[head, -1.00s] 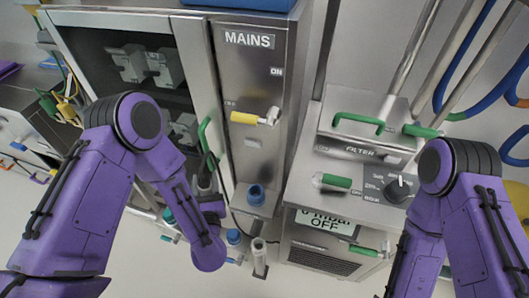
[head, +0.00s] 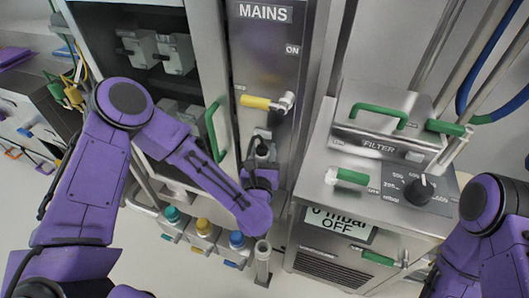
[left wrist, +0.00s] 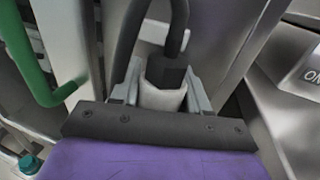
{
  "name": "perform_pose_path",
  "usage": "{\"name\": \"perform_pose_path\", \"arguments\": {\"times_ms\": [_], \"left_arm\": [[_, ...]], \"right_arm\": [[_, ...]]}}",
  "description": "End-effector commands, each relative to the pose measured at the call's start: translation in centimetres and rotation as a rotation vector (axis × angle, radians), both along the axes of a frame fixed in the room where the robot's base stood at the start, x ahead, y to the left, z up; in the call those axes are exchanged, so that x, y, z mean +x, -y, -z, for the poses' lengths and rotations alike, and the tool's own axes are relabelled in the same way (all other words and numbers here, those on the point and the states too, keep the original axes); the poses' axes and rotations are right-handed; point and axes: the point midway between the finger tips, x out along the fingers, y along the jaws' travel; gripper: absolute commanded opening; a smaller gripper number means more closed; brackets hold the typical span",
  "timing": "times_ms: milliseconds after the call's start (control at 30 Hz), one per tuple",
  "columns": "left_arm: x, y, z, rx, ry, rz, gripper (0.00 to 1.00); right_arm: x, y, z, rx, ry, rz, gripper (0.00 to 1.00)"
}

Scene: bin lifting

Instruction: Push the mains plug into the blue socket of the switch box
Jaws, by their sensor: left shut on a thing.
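The switch box (head: 262,55), a tall metal cabinet marked MAINS, stands at the upper middle of the head view. My left gripper (head: 262,150) is at its lower front, below the yellow-handled lever. In the left wrist view the left gripper (left wrist: 161,92) is shut on the mains plug (left wrist: 163,98), a pale grey body with a thick black cable rising from it. The blue socket is hidden behind my left gripper and wrist, so I cannot tell whether the plug touches it. My right arm is at the right edge; its gripper is out of view.
A lever with a yellow grip (head: 256,102) sticks out just above my left gripper. A green handle (head: 213,132) is close on the left. Teal, yellow and blue-topped fittings (head: 203,228) stand below. The filter unit (head: 385,125) is to the right.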

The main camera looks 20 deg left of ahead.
Motion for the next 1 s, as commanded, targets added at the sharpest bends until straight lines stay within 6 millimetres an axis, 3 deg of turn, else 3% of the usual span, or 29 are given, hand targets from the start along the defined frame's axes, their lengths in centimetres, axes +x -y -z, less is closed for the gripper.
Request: {"name": "perform_pose_path", "arguments": {"times_ms": [333,800,1000], "left_arm": [[0.0,0.0,4.3,0.005,-0.005,0.000,0.04],[0.6,0.1,2.5,-0.004,0.011,0.000,0.04],[0.8,0.2,3.0,-0.008,0.017,0.002,0.04]], "right_arm": [[0.0,0.0,2.8,0.000,0.000,0.000,0.43],[0.0,0.0,2.2,0.000,0.000,0.000,0.43],[0.1,0.0,3.0,-0.001,0.001,0.000,0.43]]}}
